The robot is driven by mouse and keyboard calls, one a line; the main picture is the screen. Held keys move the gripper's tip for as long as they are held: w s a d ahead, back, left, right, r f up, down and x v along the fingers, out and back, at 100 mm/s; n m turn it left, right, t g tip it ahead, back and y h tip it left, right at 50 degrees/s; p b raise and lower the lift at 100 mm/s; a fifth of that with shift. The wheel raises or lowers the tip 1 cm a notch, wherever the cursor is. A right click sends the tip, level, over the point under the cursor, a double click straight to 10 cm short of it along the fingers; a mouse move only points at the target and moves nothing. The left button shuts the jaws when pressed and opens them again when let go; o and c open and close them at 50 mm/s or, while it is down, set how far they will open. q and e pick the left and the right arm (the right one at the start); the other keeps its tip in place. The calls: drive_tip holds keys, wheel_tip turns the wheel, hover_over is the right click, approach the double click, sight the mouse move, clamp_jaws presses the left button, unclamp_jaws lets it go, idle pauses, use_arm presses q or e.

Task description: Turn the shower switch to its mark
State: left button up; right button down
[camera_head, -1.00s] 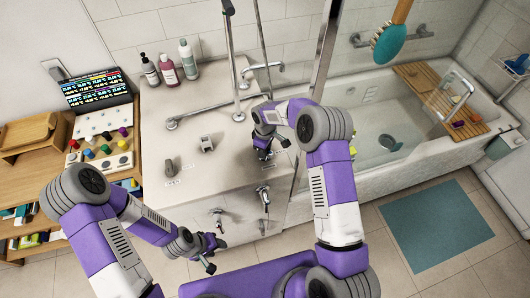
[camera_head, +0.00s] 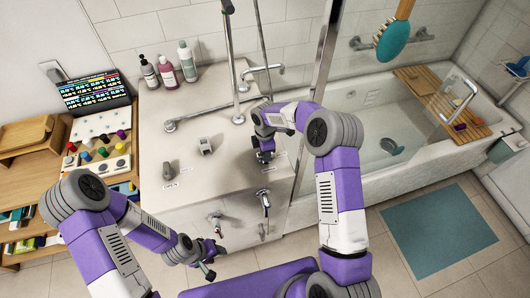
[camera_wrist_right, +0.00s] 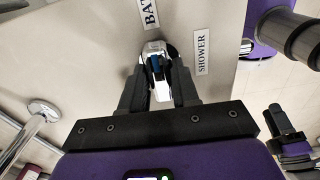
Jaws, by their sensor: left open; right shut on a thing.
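The shower switch (camera_wrist_right: 155,50) shows in the right wrist view as a small white lever with a dark blue part on a pale counter. My right gripper (camera_wrist_right: 158,75) is shut on it, one dark finger on each side. The BATH label (camera_wrist_right: 150,13), partly cut off, lies just beyond the switch. The SHOWER label (camera_wrist_right: 201,52) lies to its right. In the head view my right gripper (camera_head: 265,156) reaches down to the counter and hides most of the switch. My left gripper (camera_head: 211,263) is open and empty, low in front of the counter.
A tall metal pipe (camera_head: 230,60) and a faucet (camera_head: 265,70) rise behind. Several bottles (camera_head: 168,72) stand at the back. The bathtub (camera_head: 400,165) is right.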

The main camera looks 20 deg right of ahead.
idle(0.6)
drive_tip(key=c, duration=0.9)
unclamp_jaws()
wheel_tip(320, 180, up, 8)
drive_tip(key=shift+f, duration=0.2)
